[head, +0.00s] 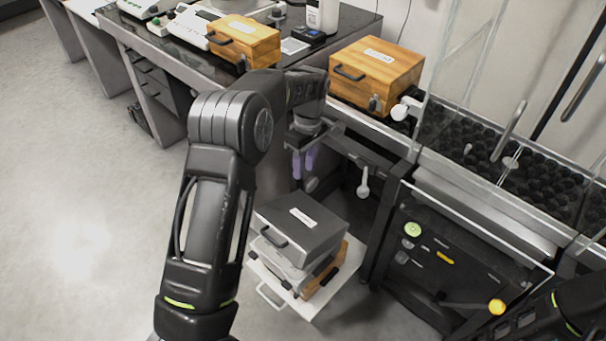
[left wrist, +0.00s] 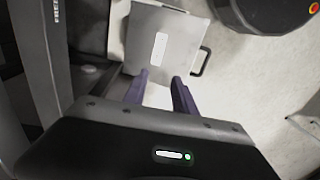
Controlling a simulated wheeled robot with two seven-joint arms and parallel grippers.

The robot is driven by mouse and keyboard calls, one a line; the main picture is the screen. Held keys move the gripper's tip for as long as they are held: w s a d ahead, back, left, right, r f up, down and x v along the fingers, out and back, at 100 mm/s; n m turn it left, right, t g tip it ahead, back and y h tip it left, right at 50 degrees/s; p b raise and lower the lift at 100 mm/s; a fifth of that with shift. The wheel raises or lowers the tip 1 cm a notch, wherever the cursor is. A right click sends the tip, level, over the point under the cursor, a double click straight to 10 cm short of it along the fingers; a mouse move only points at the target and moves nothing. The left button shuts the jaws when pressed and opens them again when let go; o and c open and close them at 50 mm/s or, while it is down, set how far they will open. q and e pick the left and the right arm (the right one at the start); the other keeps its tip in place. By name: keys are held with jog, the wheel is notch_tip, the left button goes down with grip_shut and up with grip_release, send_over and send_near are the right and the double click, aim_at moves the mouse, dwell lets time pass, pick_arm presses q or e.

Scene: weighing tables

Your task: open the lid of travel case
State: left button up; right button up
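A dark grey case (head: 315,240) with a white label and a black front handle lies shut on top of a stack of cases low on the floor. I cannot read its label, so I cannot tell if it is the travel case. My left gripper (head: 303,165) hangs above and behind it, apart from it. In the left wrist view, the purple fingers of the gripper (left wrist: 159,77) are spread with nothing between them, and the grey case (left wrist: 185,45) lies beyond them. My right arm only shows at the bottom right corner; its gripper is out of view.
Under the grey case are a silver case and a wooden case on a white board (head: 317,306). Two wooden cases, one on the left bench (head: 246,42) and one further right (head: 385,62), stand shut. A glass-fronted cabinet stands right. The floor (head: 80,190) at left is clear.

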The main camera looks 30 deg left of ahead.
pick_arm(q)
notch_tip(320, 180, up, 2)
jog(key=shift+w+r, duration=0.1)
jog(key=shift+r, duration=0.15)
